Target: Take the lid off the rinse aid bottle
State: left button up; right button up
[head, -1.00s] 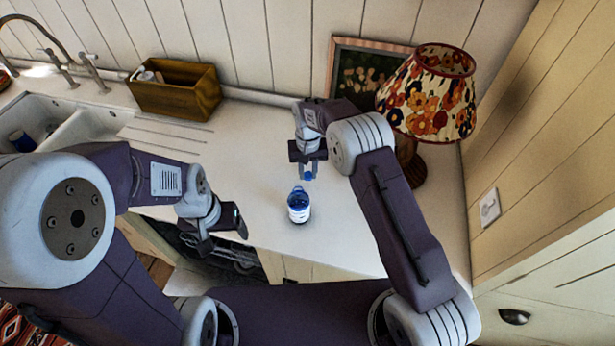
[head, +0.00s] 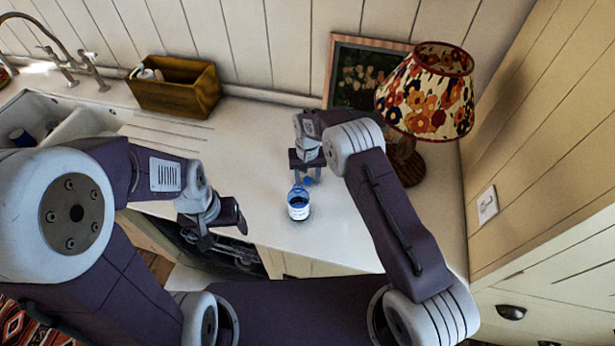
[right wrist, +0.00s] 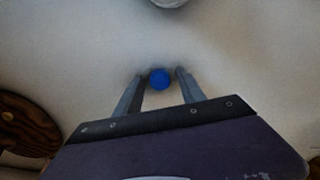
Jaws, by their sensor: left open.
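The rinse aid bottle (head: 299,208) stands upright on the counter in the head view, blue with a white label. Its blue lid (head: 308,181) is off it, just behind and to the right of its top. My right gripper (head: 307,178) points down and is shut on the lid. In the right wrist view the round blue lid (right wrist: 160,79) sits between the fingertips. A pale edge at the top of that view (right wrist: 168,2) seems to be the bottle. My left gripper (head: 222,240) is open and empty over the counter's front edge, left of the bottle.
A flowered lamp (head: 428,95) and a framed picture (head: 350,85) stand behind my right arm. A wooden box (head: 175,90) is at the back left, beside the sink (head: 85,125). The white counter (head: 255,150) is clear around the bottle.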

aim_at(308, 180)
jog(key=shift+r, duration=0.1)
jog(key=shift+r, duration=0.25)
notch_tip(308, 180, up, 12)
jog(key=b, duration=0.2)
jog(key=shift+f, duration=0.15)
jog(key=shift+d, duration=0.1)
jog(key=s+d, duration=0.4)
jog(key=s, duration=0.4)
jog(key=s+d+f+b, duration=0.1)
jog(key=s+d, duration=0.4)
jog(key=s, duration=0.3)
jog(key=s+d+t+b, duration=0.1)
jog(key=s+d, duration=0.4)
jog(key=s, duration=0.3)
jog(key=shift+f+m, duration=0.25)
jog(key=shift+m, duration=0.05)
